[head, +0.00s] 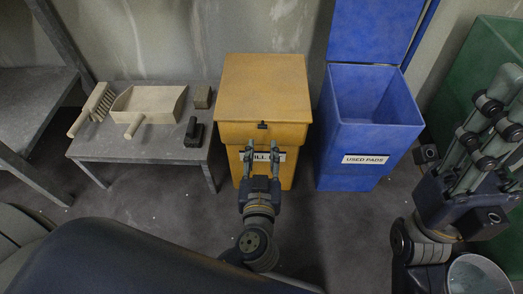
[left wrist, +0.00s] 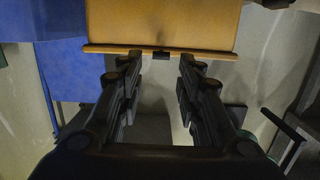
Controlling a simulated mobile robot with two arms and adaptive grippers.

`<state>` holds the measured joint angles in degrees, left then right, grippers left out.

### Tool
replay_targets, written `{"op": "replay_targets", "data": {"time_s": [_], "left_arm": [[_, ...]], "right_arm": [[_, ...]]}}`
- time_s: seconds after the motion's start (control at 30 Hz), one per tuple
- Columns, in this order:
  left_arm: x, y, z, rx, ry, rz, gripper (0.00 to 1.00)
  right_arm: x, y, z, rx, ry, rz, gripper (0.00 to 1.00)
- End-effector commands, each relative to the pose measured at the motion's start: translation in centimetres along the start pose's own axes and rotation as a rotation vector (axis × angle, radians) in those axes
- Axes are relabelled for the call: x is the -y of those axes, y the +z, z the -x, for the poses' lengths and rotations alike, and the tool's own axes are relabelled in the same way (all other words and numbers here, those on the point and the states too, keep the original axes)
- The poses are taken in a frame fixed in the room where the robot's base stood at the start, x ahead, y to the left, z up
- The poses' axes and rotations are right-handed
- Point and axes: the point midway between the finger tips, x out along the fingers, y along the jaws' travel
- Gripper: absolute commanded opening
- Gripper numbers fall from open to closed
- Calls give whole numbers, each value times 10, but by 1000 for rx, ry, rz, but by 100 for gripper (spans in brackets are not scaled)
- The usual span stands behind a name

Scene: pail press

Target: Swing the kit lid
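The spill kit is a yellow-orange box (head: 290,172) with a white label, partly hidden by my left gripper. Its lid (head: 264,90) looks shut in the head view, with a small dark catch (head: 262,125) at the front edge. The lid's orange panel (left wrist: 165,22) and the catch (left wrist: 161,55) also show in the left wrist view. My left gripper (head: 262,148) is in front of the box, just below the catch; its two fingers are apart with nothing between them. My right gripper (head: 498,100) is raised at the far right, its fingers apart and empty.
A blue bin (head: 345,150) labelled for used pads stands open to the right. A grey table (head: 150,150) at left holds a brush (head: 94,108), a dustpan (head: 150,100) and small blocks. A green bin (head: 485,60) and a metal bucket (head: 476,275) are at right.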

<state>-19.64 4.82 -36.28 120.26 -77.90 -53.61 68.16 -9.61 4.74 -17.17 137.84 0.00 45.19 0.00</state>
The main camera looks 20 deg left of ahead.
Motion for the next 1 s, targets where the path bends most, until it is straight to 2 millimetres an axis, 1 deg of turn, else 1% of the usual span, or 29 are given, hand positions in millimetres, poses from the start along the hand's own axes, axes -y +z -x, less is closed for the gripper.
{"op": "replay_targets", "data": {"time_s": [0.03, 0.1, 0.27, 0.37, 0.47, 0.57, 0.93, 0.97, 1.0], "left_arm": [[1, 0, 1, -7, -5, 9, 33], [2, -3, 1, -12, -8, 13, 33], [2, -4, 1, -11, -8, 12, 33], [2, -4, -3, -12, -7, 12, 33], [2, -5, -12, -13, -7, 9, 33], [2, -6, -25, -14, -7, 9, 33], [3, -6, -82, -13, -8, 8, 33], [2, -4, -81, -10, -7, 10, 29], [2, -4, -80, -10, -6, 11, 20]], "right_arm": [[0, -5, 1, -16, 0, -1, 40], [0, -8, -1, -24, 0, -1, 40], [0, -8, -2, -22, 0, -1, 40], [0, -7, -2, -18, 1, -1, 40], [0, -7, -1, -11, 3, -2, 40], [0, -7, 0, 0, 7, -3, 40], [0, -8, 4, 21, 16, -6, 40], [0, -8, 5, 21, 16, -6, 40], [0, -8, 5, 20, 16, -6, 40]]}}
